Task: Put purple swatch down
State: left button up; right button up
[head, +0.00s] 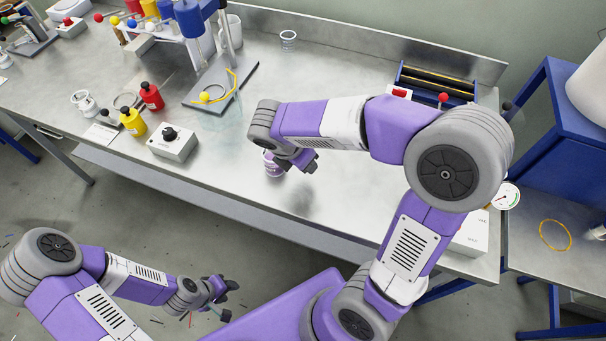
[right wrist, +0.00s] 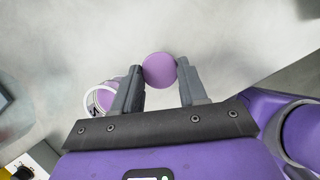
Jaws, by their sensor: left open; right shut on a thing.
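The purple swatch (right wrist: 159,70) is a round, flat-looking purple disc between the two fingertips of my right gripper (right wrist: 160,84) in the right wrist view. My right gripper (head: 302,161) is shut on it, over the front part of the steel bench in the head view. The swatch itself cannot be made out in the head view. I cannot tell whether it touches the bench. My left gripper (head: 227,300) is open and empty, low in front of the bench.
A purple-and-white pot (head: 273,165) stands on the bench (head: 330,206) close beside my right gripper; it also shows in the right wrist view (right wrist: 105,98). A white box with a black knob (head: 173,143) and a grey board (head: 222,85) lie left. Bench beyond the gripper's right is clear.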

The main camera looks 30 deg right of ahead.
aim_at(303, 179)
jog(key=shift+f+b, duration=1.05)
jog(key=shift+f, duration=1.6)
jog(key=shift+f, duration=0.2)
jog(key=o, duration=1)
jog(key=shift+o, duration=0.2)
jog(key=shift+r, duration=0.15)
jog(key=shift+a+r, duration=0.1)
jog(key=shift+r, duration=0.25)
jog(key=p+v, duration=0.4)
jog(key=v, duration=0.7)
jog(key=shift+r+p, duration=0.25)
jog(key=shift+p, duration=0.05)
jog(key=shift+s+f, duration=0.1)
